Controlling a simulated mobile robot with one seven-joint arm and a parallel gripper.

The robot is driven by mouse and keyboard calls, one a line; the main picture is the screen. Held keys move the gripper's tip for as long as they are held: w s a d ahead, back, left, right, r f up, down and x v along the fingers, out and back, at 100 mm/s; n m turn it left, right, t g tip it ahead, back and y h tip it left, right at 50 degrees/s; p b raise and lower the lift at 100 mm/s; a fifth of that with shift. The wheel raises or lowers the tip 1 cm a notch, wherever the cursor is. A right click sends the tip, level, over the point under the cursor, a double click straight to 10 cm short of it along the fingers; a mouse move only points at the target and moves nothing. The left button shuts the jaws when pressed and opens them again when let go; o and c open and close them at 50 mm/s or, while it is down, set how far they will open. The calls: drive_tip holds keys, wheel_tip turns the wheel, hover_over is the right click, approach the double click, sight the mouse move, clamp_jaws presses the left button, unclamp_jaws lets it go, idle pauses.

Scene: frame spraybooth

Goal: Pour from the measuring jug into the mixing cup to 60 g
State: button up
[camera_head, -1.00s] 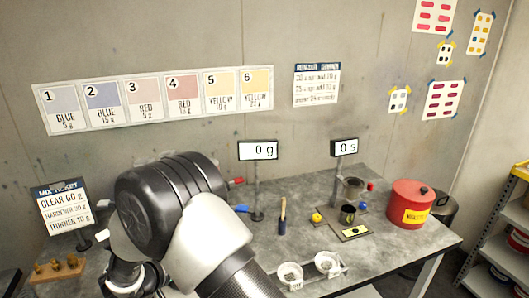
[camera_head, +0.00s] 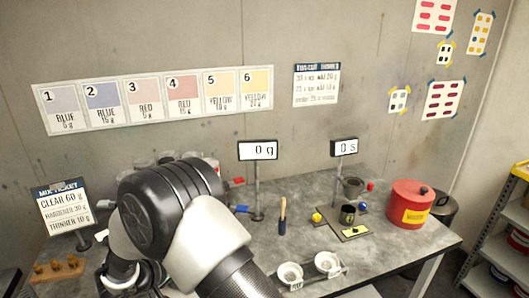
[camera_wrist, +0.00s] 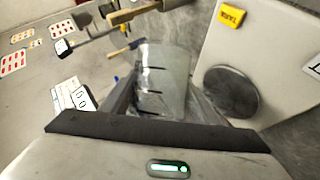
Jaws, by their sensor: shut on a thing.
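In the wrist view, my gripper (camera_wrist: 160,104) is shut on a clear measuring jug (camera_wrist: 167,62) with dark graduation marks. The jug extends away from the fingers, and its contents cannot be made out. In the head view my own arm hides the gripper and the jug. The scale display (camera_head: 258,150) reads 0 g; a display is also visible in the wrist view (camera_wrist: 73,96). I cannot pick out the mixing cup with certainty. A dark round plate (camera_wrist: 232,91) lies right of the jug in the wrist view.
The mix ticket (camera_head: 63,208) reads CLEAR 60 g. Two white cups (camera_head: 327,263) stand at the table's front. Pale containers (camera_head: 143,159) show behind my arm.

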idle(0.8)
drive_tip(key=shift+r, duration=0.1)
drive_tip(key=shift+h, duration=0.3)
idle(0.4)
drive_tip(key=shift+n, duration=0.4)
drive_tip(key=shift+r+g, duration=0.1)
drive_tip(key=shift+g, duration=0.2)
idle(0.4)
drive_tip(key=shift+r+n+h, duration=0.3)
drive_tip(key=shift+n+h, duration=0.3)
drive_tip(key=shift+h, duration=0.1)
idle(4.6)
